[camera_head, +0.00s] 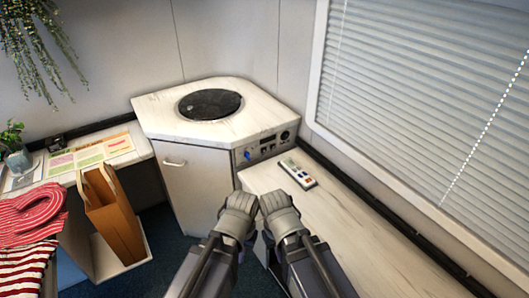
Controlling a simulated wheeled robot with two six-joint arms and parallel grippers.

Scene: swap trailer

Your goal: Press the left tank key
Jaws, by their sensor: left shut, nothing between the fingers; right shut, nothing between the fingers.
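A small control panel (267,147) is set in the front of the corner cabinet, with a blue knob (248,155), dark keys in the middle and a black round part (285,135). Which key is the left tank key is too small to tell. My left gripper (239,203) and my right gripper (274,203) are side by side in front of the cabinet, below the panel in the picture. Both are shut and empty. They appear apart from the panel.
A remote-like device (298,174) lies on the pale bench (350,225) at right. The corner cabinet top (165,113) holds a dark round plate (210,104). A brown bag (112,215) and striped cloth (30,225) are at left. Window blinds (430,110) are at right.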

